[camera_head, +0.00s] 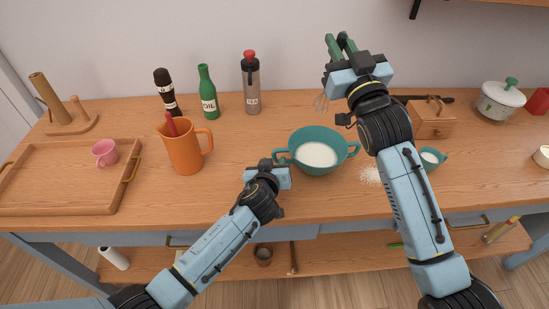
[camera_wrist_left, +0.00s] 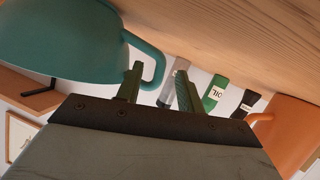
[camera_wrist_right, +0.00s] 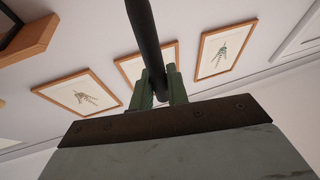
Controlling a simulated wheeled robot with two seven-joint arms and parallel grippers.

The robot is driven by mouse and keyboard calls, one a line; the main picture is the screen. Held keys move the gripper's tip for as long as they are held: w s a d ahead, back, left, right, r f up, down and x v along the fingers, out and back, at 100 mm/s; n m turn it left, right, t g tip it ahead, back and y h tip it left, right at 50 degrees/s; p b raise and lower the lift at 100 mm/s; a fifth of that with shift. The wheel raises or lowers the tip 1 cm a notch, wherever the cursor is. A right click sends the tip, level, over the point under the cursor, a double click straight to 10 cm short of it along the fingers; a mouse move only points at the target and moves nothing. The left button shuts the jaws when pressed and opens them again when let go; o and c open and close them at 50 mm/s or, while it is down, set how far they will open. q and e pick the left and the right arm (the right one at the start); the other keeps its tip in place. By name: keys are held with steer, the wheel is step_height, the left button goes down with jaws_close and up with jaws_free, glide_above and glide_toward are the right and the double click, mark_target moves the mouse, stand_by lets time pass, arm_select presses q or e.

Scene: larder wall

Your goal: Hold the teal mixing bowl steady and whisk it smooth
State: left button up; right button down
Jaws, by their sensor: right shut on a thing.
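The teal mixing bowl (camera_head: 318,172) stands upright near the table's front, with white contents inside and a loop handle on each side. My left gripper (camera_head: 278,166) is at its left handle. In the left wrist view my left gripper's fingers (camera_wrist_left: 160,88) are apart, with the handle (camera_wrist_left: 160,62) reaching between their tips. My right gripper (camera_head: 341,46) is raised above and behind the bowl, shut on the dark handle (camera_wrist_right: 148,45) of the whisk. The whisk's wire end (camera_head: 321,103) hangs clear of the bowl, and its handle is mostly hidden in the head view.
An orange jug (camera_head: 184,152) and a wooden tray (camera_head: 60,205) with a pink cup (camera_head: 105,152) are left. Bottles stand behind. White powder (camera_head: 370,174) and a small teal cup (camera_head: 431,159) are right of the bowl. A wooden box (camera_head: 432,128) stands behind the cup.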

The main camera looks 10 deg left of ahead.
mark_target(274, 159)
arm_select(q)
steer(key=shift+x, duration=1.8)
steer(key=shift+c, duration=0.4)
jaws_close()
